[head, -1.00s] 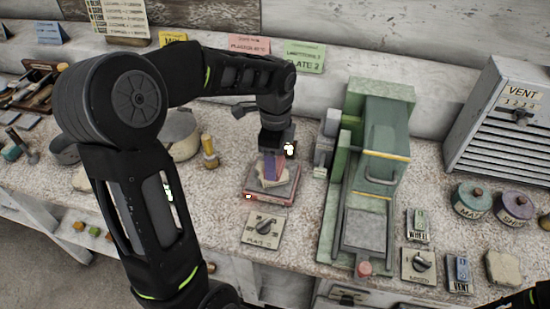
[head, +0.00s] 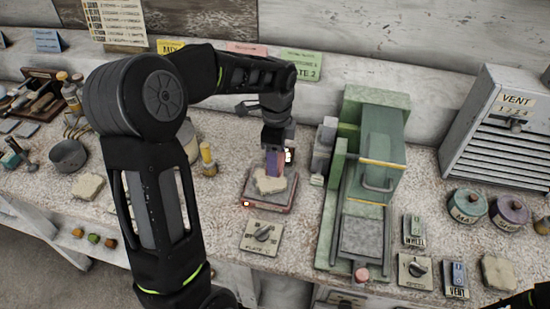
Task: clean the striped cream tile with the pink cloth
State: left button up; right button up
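I cannot make out a striped cream tile or a pink cloth. An irregular cream piece (head: 270,184) lies on the small red-edged hot plate (head: 285,207) at the middle of the bench; no stripes show on it. My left gripper (head: 273,168) points down right above this piece, at its back edge. A purple and reddish-brown shape shows at its fingertips; I cannot tell whether that is the fingers or something held. Whether they touch the cream piece is unclear. Only a dark bit of my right arm shows at the bottom right corner; its gripper is out of view.
A green machine (head: 372,170) stands just right of the hot plate. A dial box (head: 263,236) sits in front. A yellow-topped bottle (head: 208,158) stands to the left. More cream pieces lie at left (head: 88,187) and far right (head: 497,272). A vent box (head: 497,130) stands at right.

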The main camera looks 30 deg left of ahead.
pick_arm(q)
jog(key=shift+w, duration=0.15)
dwell(0.3)
jog(key=shift+s+d, duration=0.2)
jog(key=shift+s, duration=0.3)
jog(key=shift+s+d, duration=0.15)
jog(key=shift+s, duration=0.35)
jog(key=shift+s+d+f+b, duration=0.1)
jog(key=shift+s+d+b, duration=0.15)
jog(key=shift+s, duration=0.25)
jog(key=shift+s+d+b, duration=0.1)
jog(key=shift+s+b, duration=0.15)
jog(key=shift+s, duration=0.25)
